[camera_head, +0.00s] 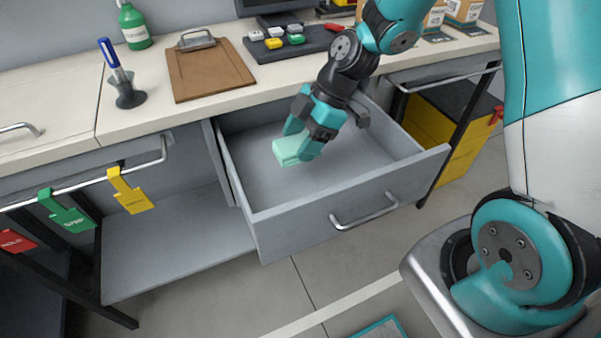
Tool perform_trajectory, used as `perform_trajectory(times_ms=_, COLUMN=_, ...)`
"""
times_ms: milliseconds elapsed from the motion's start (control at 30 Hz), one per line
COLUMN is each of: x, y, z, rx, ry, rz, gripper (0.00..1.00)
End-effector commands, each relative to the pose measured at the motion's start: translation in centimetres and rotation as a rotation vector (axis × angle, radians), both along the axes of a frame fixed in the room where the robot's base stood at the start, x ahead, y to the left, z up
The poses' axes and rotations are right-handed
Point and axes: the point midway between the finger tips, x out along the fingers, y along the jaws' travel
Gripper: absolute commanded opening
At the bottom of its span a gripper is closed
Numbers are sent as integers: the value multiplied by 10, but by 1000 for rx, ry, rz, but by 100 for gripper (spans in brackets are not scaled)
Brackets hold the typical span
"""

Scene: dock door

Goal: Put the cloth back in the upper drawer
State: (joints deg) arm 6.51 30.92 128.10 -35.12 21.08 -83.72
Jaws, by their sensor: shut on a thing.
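The upper drawer (352,210) is pulled open below the worktop, with its handle on the front panel. My gripper (296,147) reaches down into the drawer, over its left half. It is shut on a folded pale green cloth (288,151). The cloth is inside the drawer's outline, low near the drawer floor. I cannot tell whether it touches the floor. My gripper hides part of the cloth, and my arm hides part of the drawer's back.
The worktop (140,112) behind holds a clipboard (208,68), a pen in a holder (124,92), a green bottle (134,27) and a dark tray with several coloured blocks (320,42). Tags hang on a rail at left, including a yellow tag (130,191). A yellow crate (440,146) stands at right.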

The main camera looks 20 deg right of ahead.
Motion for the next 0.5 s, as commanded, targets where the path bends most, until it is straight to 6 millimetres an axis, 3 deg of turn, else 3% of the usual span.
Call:
perform_trajectory(times_ms=33, x=-2, y=0, z=-16, rx=0, ry=9, rz=0, gripper=39)
perform_trajectory(times_ms=133, x=-1, y=0, z=-37, rx=1, ry=6, rz=-1, gripper=39)
perform_trajectory(times_ms=500, x=-1, y=0, z=-82, rx=0, ry=6, rz=-2, gripper=39)
